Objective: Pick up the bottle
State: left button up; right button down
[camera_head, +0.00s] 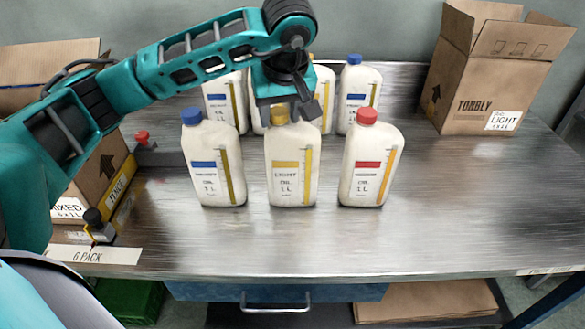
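Three white bottles stand upright in the front row on the metal table (450,200): a blue-capped bottle (215,170) at left, a yellow-capped bottle (292,150) in the middle and a red-capped bottle (369,160) at right. My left gripper (287,110) points down at the top of the middle bottle. Its fingers are apart, with the yellow cap showing between them; a gap shows to the right of the cap. I cannot tell whether a finger touches it. My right gripper is out of view.
Several more bottles stand behind, including a blue-capped one (357,95), partly hidden by my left arm. An open cardboard box (480,90) stands at back right. Another box (100,175) is at left, near a "6 PACK" label (95,255).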

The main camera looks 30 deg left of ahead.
pick_arm(q)
grip_shut()
jog(key=shift+r, duration=0.1)
dwell(0.4)
jog(key=shift+r, duration=0.15)
